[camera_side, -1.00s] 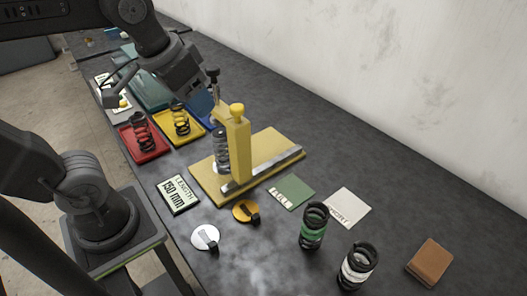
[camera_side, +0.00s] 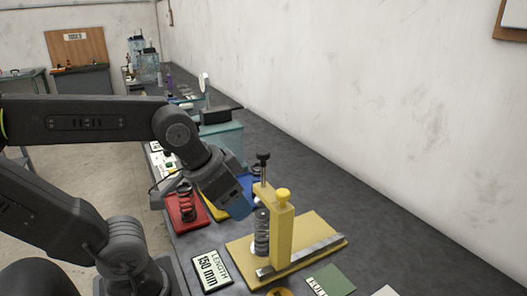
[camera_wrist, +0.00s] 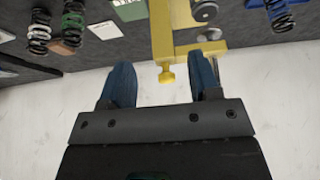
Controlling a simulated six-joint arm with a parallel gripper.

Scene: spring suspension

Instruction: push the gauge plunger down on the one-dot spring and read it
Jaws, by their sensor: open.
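The yellow gauge (camera_side: 283,232) stands on a yellow base plate (camera_side: 318,236) with a metal rail. Its black-knobbed plunger (camera_side: 262,160) is raised above a dark coil spring (camera_side: 261,232) standing upright under the arm. No dot mark is legible on that spring. The length display (camera_side: 211,270) reads 150 mm. My gripper (camera_side: 240,202) is beside the plunger, to its left and lower in the side view, apparently not touching it. In the wrist view my gripper (camera_wrist: 164,82) is open and empty, its blue fingers either side of the gauge's yellow knob (camera_wrist: 167,75) in the picture.
A red tray (camera_side: 187,222) with a spring stands left of the gauge, with yellow and blue trays partly behind my gripper. The wrist view shows white-banded (camera_wrist: 39,32) and green-banded (camera_wrist: 73,24) springs, and a blue spring (camera_wrist: 279,15). A wall runs along the bench.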

